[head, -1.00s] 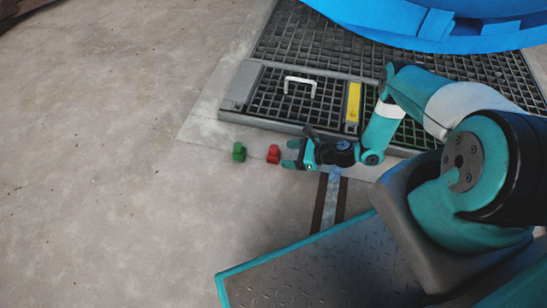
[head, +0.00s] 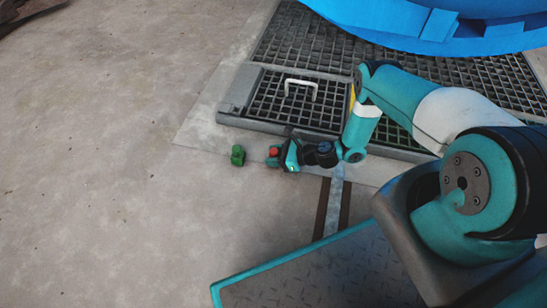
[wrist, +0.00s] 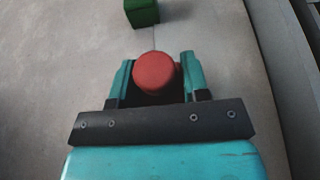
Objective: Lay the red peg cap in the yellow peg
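The red peg cap (head: 273,152) is at floor level left of the grating, between the two fingers of my gripper (head: 274,157). In the wrist view the round red top (wrist: 155,71) sits between the teal fingertips (wrist: 157,72), with a narrow gap showing at each side. The fingers are around it and look open.
A green block-like piece (head: 238,155) stands on the floor just left of the cap; it also shows ahead in the wrist view (wrist: 141,13). A grated hatch with a white handle (head: 301,82) lies behind. A large blue body (head: 420,20) stands farther back. Open floor lies left.

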